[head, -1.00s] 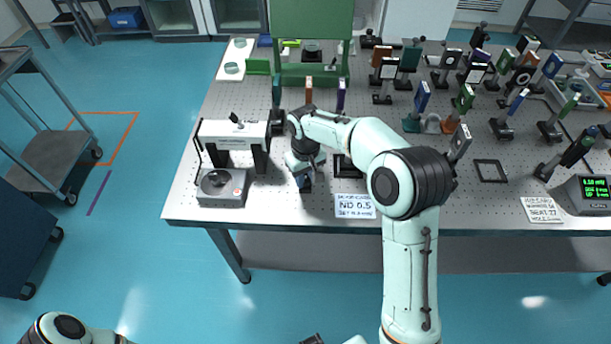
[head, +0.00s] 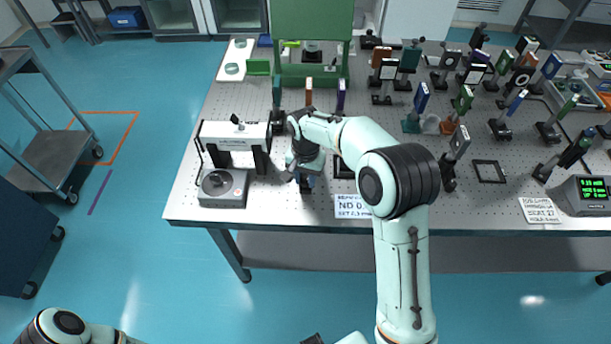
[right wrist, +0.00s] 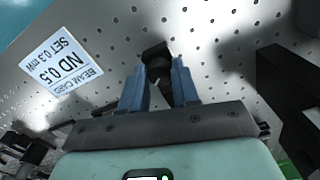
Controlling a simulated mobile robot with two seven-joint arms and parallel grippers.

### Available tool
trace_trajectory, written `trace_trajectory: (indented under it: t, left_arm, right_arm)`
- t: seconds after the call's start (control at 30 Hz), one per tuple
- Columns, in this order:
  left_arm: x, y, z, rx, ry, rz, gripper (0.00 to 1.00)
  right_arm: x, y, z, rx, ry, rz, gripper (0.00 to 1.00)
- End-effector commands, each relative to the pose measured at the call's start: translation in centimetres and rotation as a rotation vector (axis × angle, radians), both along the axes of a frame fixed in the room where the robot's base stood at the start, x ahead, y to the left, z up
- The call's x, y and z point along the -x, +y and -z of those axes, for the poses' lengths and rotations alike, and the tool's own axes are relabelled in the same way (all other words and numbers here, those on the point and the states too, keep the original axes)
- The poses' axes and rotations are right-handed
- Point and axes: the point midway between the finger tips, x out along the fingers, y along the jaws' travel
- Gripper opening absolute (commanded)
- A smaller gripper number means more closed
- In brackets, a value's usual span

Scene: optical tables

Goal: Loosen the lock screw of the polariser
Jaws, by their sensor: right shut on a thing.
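My right gripper (head: 305,184) is at the front left of the optical table (head: 270,212), pointing down. In the right wrist view its two blue fingers (right wrist: 160,88) are closed around a small black part (right wrist: 157,62) standing just above the perforated tabletop. This part is where the polariser's lock screw could be, but its shape is mostly hidden by the fingers, so I cannot tell for sure. In the head view my wrist covers most of it. My left arm (head: 70,328) shows only at the bottom left corner; its gripper is out of view.
A white-topped bridge-shaped device (head: 233,135) and a grey box with a round dial (head: 222,187) stand left of the gripper. A card reading ND 0.5 (head: 352,206) lies to its right. Several mounted optics stand at the back right. A meter (head: 590,193) is far right.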

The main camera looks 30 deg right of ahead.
Motion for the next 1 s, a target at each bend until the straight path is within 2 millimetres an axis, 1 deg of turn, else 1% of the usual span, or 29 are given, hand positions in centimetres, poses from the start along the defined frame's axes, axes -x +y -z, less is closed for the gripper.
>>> trace_trajectory:
  t: [0.2, 0.5, 0.7, 1.0]
  left_arm:
    - [-0.28, 0.01, -0.42, 0.0, -0.003, 0.0, 0.43]
    - [-0.55, 0.0, -0.81, 0.0, -0.007, 0.0, 0.43]
    - [-0.65, 0.0, -0.94, 0.0, -0.008, 0.0, 0.43]
    - [-0.69, -0.01, -1.0, 0.0, -0.008, 0.0, 0.43]
  right_arm:
    - [-0.09, -0.02, -0.15, 0.002, -0.003, 0.194, 0.0]
    - [-0.12, -0.03, -0.16, 0.001, -0.004, 0.397, 0.0]
    - [-0.13, -0.01, -0.15, 0.0, -0.005, 0.473, 0.0]
    - [-0.13, -0.03, -0.12, 0.0, -0.005, 0.51, 0.0]
